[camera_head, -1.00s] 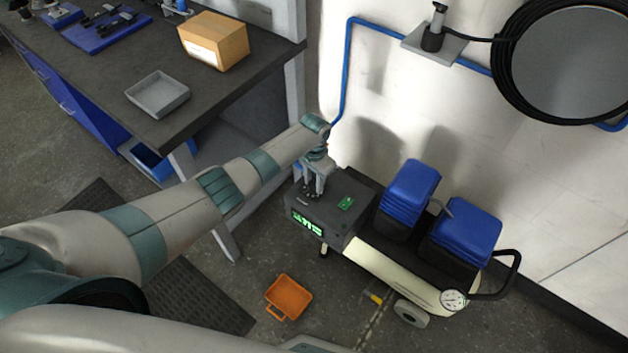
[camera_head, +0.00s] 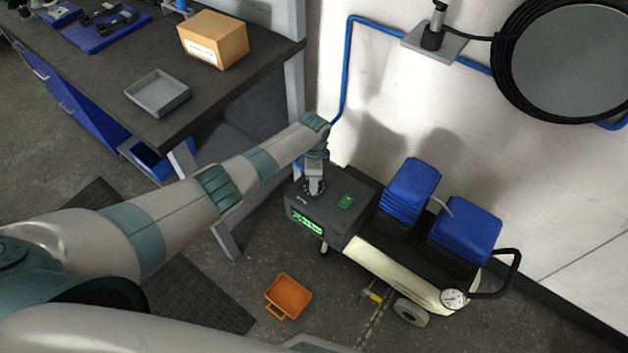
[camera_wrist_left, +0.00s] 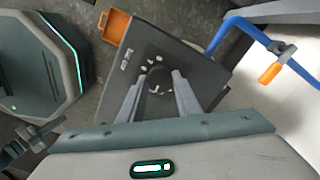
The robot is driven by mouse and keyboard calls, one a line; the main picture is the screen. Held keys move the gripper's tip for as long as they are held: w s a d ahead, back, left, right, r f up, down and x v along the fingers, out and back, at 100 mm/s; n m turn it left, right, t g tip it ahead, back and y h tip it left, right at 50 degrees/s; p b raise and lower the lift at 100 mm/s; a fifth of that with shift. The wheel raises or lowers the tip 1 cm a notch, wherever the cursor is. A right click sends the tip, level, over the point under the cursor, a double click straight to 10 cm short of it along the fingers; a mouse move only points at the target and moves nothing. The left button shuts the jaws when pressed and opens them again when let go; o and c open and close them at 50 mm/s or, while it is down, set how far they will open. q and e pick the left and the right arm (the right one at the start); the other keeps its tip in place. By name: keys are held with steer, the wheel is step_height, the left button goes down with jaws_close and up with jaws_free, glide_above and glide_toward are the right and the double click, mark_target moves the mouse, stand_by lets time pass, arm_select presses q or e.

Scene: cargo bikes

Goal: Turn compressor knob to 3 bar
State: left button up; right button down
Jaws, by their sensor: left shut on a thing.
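The compressor (camera_head: 385,262) stands on the floor by the wall, with a cream tank, two blue-topped units and a dark control box (camera_head: 335,222) at its left end. My left gripper (camera_head: 314,190) points down onto the top of this box. In the left wrist view its two fingers (camera_wrist_left: 160,92) are shut on the round dark knob (camera_wrist_left: 160,80), one on each side. Pale marks surround the knob; I cannot read its setting. A lit green display (camera_head: 307,223) on the box front is too small to read. My right gripper is not in view.
A dark workbench (camera_head: 90,95) with a grey tray (camera_head: 157,93) and a cardboard box (camera_head: 213,40) is at the upper left. An orange bin (camera_head: 288,297) lies on the floor before the compressor. A blue pipe (camera_head: 345,75) runs along the wall.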

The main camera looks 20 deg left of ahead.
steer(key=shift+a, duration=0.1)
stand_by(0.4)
arm_select(q)
steer(key=o, duration=1.1)
steer(key=shift+c, duration=0.2)
step_height(320, 180, up, 17)
steer(key=shift+r, duration=0.2)
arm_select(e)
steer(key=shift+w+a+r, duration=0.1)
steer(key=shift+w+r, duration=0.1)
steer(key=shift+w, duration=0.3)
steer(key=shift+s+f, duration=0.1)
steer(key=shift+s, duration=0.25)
